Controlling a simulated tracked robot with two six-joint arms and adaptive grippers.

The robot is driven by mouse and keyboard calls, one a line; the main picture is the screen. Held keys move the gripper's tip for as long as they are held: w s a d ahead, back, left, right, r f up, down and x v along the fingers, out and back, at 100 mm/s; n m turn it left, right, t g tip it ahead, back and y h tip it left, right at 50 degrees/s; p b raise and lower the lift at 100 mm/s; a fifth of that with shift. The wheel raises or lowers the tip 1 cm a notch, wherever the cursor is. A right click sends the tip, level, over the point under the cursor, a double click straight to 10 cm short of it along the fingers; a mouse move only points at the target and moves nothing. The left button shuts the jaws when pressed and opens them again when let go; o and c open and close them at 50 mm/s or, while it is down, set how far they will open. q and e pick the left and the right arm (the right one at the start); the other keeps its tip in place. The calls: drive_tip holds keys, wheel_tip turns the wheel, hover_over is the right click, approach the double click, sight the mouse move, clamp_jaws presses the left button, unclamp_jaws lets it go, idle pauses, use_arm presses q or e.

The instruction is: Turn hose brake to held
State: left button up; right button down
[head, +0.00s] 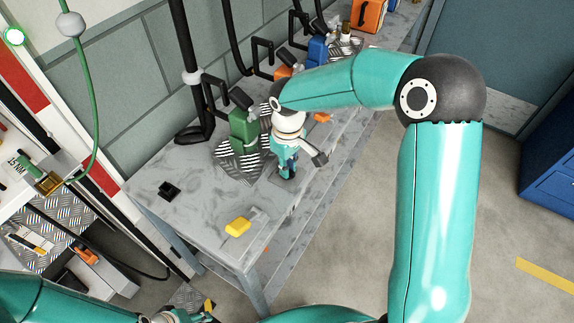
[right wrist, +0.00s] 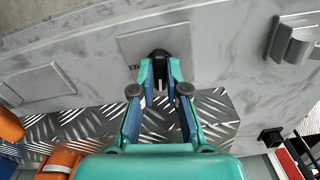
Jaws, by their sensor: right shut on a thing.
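My right gripper (head: 288,176) reaches down to the grey bench top (head: 185,225), beside the green tank (head: 243,132). In the right wrist view, its two fingers (right wrist: 159,62) are closed around a small dark lever or knob (right wrist: 159,53), which I take to be the hose brake. It stands on a square grey plate (right wrist: 140,45) with small dark lettering, partly hidden by the fingers. In the head view the gripper hides the lever. My left gripper (head: 185,314) shows only partly at the bottom edge, and its jaws are unclear.
Striped metal tread plate lies under the green tank. A blue tank (head: 317,50) and an orange case (head: 368,15) stand farther back. A green hose (head: 97,110) hangs at the left.

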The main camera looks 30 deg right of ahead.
drive_tip(key=shift+n, duration=1)
drive_tip(key=c, duration=1.2)
unclamp_jaws()
drive_tip(key=shift+r, duration=0.6)
wheel_tip(320, 180, up, 11)
drive_tip(key=shift+f, duration=0.1)
drive_tip(key=shift+f, duration=0.1)
